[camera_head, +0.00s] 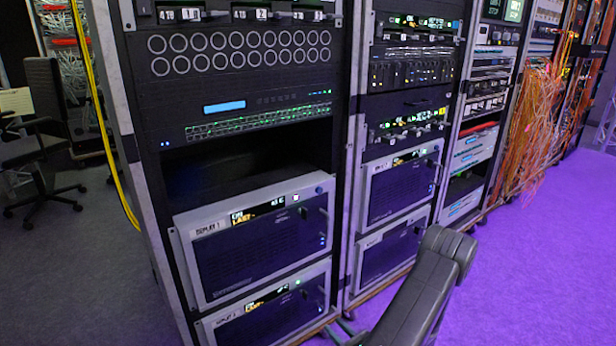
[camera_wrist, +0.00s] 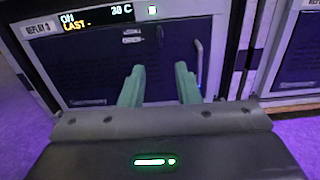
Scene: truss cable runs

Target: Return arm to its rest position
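My gripper (camera_wrist: 160,82) shows in the wrist view with its two pale green fingers apart and nothing between them. It points at the dark front panel of a rack unit labelled what looks like REPLAY 3 (camera_wrist: 85,62). A handle (camera_wrist: 198,65) is on the panel's right side, beyond the right finger. I cannot tell whether the fingertips touch the panel; no grip on anything shows. In the head view my dark arm (camera_head: 425,290) rises from the bottom edge at right of centre, in front of the racks.
Equipment racks run from the left post (camera_head: 128,150) back to the right. Silver-framed units (camera_head: 255,245) fill the lower bays. Orange cables (camera_head: 525,130) hang at the far racks. A yellow cable (camera_head: 95,100) and an office chair (camera_head: 45,125) are at left. Purple-lit floor (camera_head: 550,260) at right is clear.

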